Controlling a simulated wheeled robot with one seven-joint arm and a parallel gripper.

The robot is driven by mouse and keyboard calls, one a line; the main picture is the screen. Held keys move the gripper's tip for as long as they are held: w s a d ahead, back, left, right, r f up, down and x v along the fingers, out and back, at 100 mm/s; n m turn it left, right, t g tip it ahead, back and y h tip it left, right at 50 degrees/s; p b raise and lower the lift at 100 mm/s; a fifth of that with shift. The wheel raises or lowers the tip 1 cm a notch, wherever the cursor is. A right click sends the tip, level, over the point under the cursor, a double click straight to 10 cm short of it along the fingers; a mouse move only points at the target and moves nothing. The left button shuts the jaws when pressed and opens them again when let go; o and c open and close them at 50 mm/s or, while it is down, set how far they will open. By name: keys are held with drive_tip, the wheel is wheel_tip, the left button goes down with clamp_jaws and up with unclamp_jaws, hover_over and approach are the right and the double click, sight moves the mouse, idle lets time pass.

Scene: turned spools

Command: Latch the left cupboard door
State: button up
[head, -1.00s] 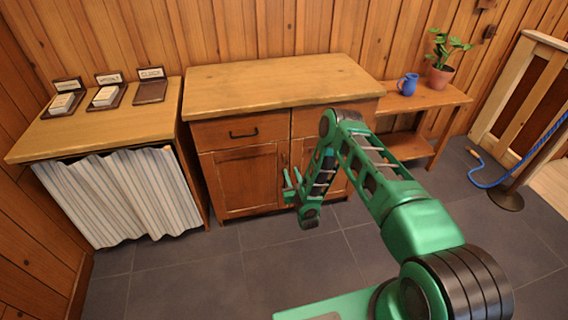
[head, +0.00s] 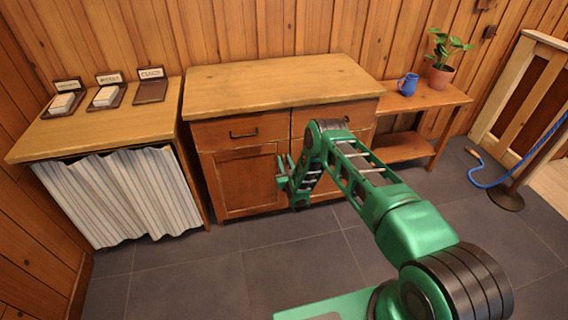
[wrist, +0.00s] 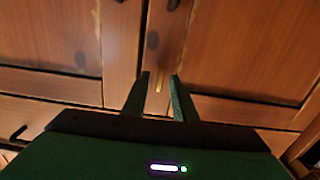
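The left cupboard door (head: 247,182) is a brown wooden panel in the lower left of the cabinet in the head view, and it looks closed. My gripper (head: 281,174) is in front of its right edge, near the seam between the doors. In the wrist view my gripper (wrist: 160,84) is open, with its two fingers apart. My arm hides much of the right door (head: 328,184) in the head view.
Two drawers, the left one with a black handle (head: 244,134), sit above the doors. A curtained counter (head: 120,195) stands to the left, and a low shelf (head: 440,97) with a blue mug (head: 407,84) and plant to the right. Grey floor in front is clear.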

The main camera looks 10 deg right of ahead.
drive_tip(key=shift+w, duration=0.1)
clamp_jaws()
drive_tip(key=shift+n, duration=0.4)
drive_tip(key=n, duration=0.3)
drive_tip(key=shift+a, duration=0.15)
drive_tip(key=n, duration=0.3)
drive_tip(key=shift+a+f+n, duration=0.1)
drive_tip(key=shift+n, duration=0.2)
drive_tip(key=shift+a+f+n, duration=0.1)
drive_tip(key=shift+a+n, duration=0.05)
drive_tip(key=shift+n, duration=2.4)
drive_tip(key=shift+a+f+n, duration=0.1)
drive_tip(key=shift+n, duration=2.45)
